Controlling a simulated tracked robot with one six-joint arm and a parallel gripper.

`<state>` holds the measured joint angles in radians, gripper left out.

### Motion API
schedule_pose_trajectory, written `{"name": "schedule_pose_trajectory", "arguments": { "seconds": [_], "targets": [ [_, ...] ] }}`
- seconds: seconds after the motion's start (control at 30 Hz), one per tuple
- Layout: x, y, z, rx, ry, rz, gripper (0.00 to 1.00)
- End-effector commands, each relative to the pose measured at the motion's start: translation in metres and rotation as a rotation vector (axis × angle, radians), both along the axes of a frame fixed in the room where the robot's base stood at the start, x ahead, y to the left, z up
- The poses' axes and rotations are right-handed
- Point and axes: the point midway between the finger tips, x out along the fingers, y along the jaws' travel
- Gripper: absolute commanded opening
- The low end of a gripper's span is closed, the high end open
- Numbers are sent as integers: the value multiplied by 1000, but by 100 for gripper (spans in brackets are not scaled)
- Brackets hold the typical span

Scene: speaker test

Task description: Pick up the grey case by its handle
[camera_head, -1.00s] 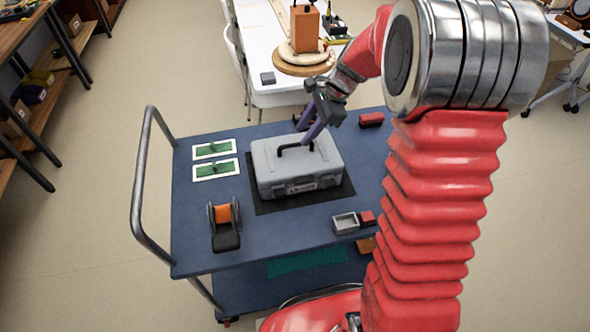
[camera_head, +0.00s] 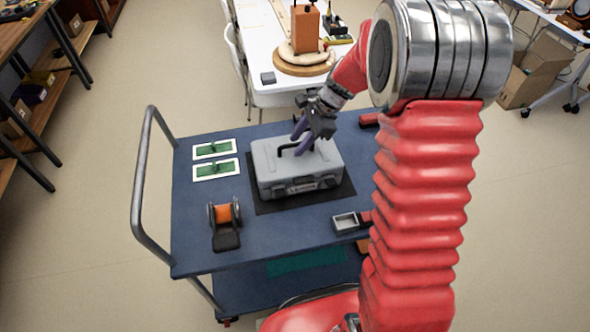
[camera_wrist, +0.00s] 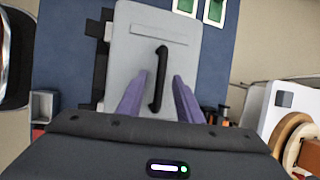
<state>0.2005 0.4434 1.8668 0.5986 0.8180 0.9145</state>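The grey case (camera_head: 298,170) lies flat on a black mat (camera_head: 342,190) on the blue cart top. Its black handle (camera_head: 290,149) stands on the lid; in the wrist view the handle (camera_wrist: 158,80) runs lengthwise along the picture. My gripper (camera_head: 298,143) is above the case, by the handle. In the wrist view my gripper (camera_wrist: 158,95) is open, its two purple fingers on either side of the handle's near end and apart from it. How high the fingertips are above the lid is hard to tell.
The blue cart (camera_head: 190,240) has a grey push rail (camera_head: 140,180) at its left. Two green-and-white plates (camera_head: 215,160) and an orange spool (camera_head: 223,213) lie left of the case. A small grey tray (camera_head: 346,222) is at front right. A white table (camera_head: 262,60) stands behind.

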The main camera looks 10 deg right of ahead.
Motion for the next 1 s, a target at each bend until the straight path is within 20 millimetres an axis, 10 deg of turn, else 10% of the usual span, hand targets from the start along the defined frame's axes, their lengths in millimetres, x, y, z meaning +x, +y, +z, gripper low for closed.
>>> {"name": "schedule_pose_trajectory", "arguments": {
  "seconds": [0.57, 1.0],
  "targets": [
    [0, 0, 0, 0, 0, 0, 0],
    [0, 0, 0, 0, 0, 0, 0]
  ]
}}
